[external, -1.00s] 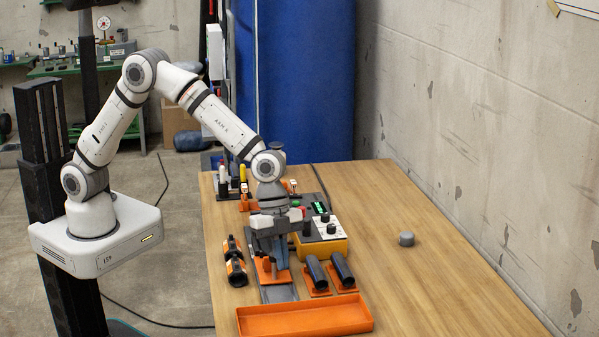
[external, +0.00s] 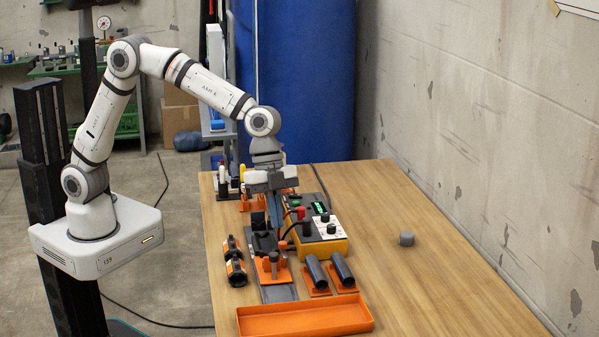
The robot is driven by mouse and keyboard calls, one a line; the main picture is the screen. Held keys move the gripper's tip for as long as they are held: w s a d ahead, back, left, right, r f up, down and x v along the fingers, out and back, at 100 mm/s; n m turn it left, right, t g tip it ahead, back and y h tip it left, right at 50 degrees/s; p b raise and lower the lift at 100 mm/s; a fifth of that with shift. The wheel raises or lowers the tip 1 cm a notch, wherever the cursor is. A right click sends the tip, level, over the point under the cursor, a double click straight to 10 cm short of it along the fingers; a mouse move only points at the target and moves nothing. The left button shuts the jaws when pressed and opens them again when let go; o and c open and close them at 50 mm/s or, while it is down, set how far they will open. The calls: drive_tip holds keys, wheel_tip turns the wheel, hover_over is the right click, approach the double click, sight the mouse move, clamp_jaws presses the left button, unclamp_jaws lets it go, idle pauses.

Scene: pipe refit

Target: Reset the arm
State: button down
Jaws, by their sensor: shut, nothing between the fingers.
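My gripper (external: 275,226) points down over the wooden workbench (external: 440,260), above the dark rail fixture (external: 278,293) and left of the yellow control box (external: 322,240). Its fingers are together with nothing between them. An orange block with grey upright parts (external: 271,266) sits on the fixture just in front of the fingertips. My arm is bent, reaching from its base at the left across to the bench.
An orange tray (external: 305,319) lies at the bench's front.

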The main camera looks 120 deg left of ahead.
drive_tip(key=s+d+r+n, duration=0.1)
drive_tip(key=s+d+r, duration=0.15)
drive_tip(key=s, duration=0.35)
drive_tip(key=s+d+r+n+y+p, duration=0.1)
drive_tip(key=s+d+r, duration=0.15)
drive_tip(key=s, duration=0.35)
drive_tip(key=s+d+r+n, duration=0.1)
drive_tip(key=s+d+r, duration=0.15)
drive_tip(key=s, duration=0.35)
drive_tip(key=s+d+f+n, duration=0.1)
drive_tip(key=s, duration=0.7)
drive_tip(key=s+d+f+n+y, duration=0.1)
drive_tip(key=s+f+n, duration=0.1)
drive_tip(key=s, duration=0.6)
drive_tip(key=shift+s+d+g+p, duration=0.25)
drive_tip(key=shift+d+g+p, duration=0.05)
drive_tip(key=shift+p, duration=0.1)
